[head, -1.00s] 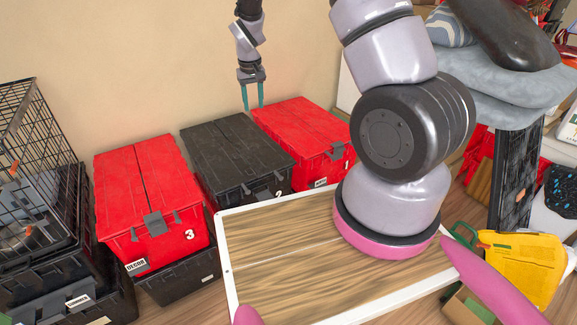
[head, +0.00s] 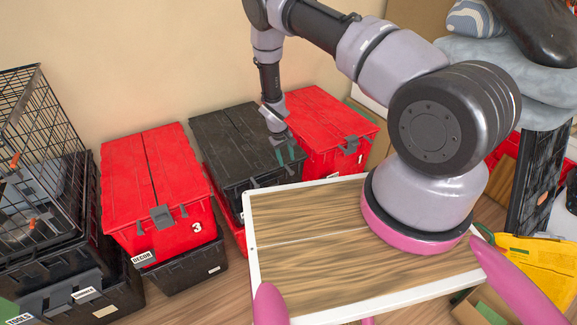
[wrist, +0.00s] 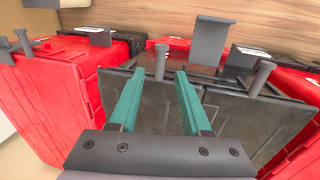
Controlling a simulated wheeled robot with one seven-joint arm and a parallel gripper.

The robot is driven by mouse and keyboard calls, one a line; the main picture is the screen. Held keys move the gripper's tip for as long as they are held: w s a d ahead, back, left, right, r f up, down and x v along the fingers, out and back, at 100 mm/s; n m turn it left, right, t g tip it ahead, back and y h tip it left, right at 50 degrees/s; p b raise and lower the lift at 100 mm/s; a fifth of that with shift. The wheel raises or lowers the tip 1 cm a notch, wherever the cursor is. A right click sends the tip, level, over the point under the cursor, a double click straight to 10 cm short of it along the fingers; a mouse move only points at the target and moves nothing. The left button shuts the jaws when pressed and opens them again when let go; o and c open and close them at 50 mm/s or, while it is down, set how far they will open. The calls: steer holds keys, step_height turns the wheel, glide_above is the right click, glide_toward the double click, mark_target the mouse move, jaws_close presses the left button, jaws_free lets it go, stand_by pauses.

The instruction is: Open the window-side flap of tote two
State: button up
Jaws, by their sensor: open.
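Tote two is the black tote (head: 228,131) between two red ones, and its lid looks shut, with two flaps meeting at a middle seam. It also shows in the wrist view (wrist: 250,112), with a grey latch (wrist: 212,42) beyond my fingertips. My gripper (head: 285,154) is open and empty, pointing down over the front right part of the lid. In the wrist view its teal fingers (wrist: 156,74) are spread above the lid, close to a grey post (wrist: 161,62). I cannot tell whether they touch it. No window is in view.
Red tote three (head: 155,190) stands left on a black tote (head: 185,268); another red tote (head: 325,130) stands right. A wire cage (head: 40,150) is at far left. My white-edged wooden deck (head: 310,240) lies close in front of the totes.

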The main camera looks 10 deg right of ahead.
mark_target(288, 168)
steer(key=shift+w+d+f, duration=0.1)
steer(key=shift+d+f, duration=0.1)
steer(key=shift+f, duration=0.95)
steer(key=shift+w+d+f, duration=0.1)
steer(key=shift+d+f, duration=0.1)
steer(key=shift+f, duration=0.9)
steer(key=shift+c, duration=0.3)
jaws_close()
